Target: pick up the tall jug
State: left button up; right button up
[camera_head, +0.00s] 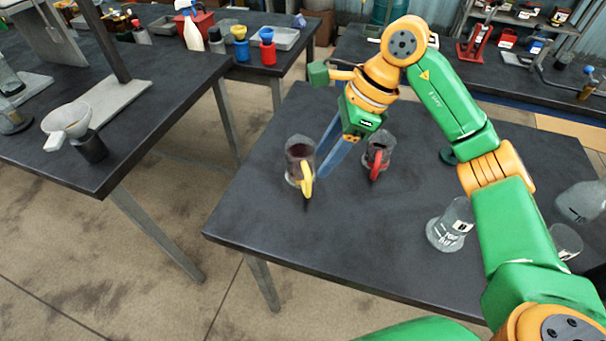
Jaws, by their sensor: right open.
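Two see-through jugs with dark contents stand upright on the dark table (290,235). The jug with the yellow handle (298,153) is at the left and looks the taller. The jug with the red handle (379,146) is to its right. My right gripper (321,165) has long blue fingers that point down between the two jugs. Its fingers are apart and hold nothing. The fingertips are close to the right side of the yellow-handled jug; I cannot tell whether they touch it. My left gripper is not in view.
A clear labelled beaker (450,228), another glass (564,241) and a clear flask (581,203) stand at the right, near my right arm. A side table at the left holds a white funnel (66,121). The table's front left is clear.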

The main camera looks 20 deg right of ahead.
aim_at(310, 196)
jog(key=x, duration=0.5)
jog(key=p+x, duration=0.1)
jog(key=x, duration=0.2)
jog(key=shift+s+d+f, duration=0.25)
jog(key=shift+d+f, duration=0.05)
jog(key=shift+f, duration=0.2)
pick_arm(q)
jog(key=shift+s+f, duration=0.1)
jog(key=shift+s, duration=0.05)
pick_arm(e)
jog(key=shift+w+a+f, duration=0.1)
jog(key=shift+a+f, duration=0.05)
jog(key=shift+f, duration=0.25)
grip_shut()
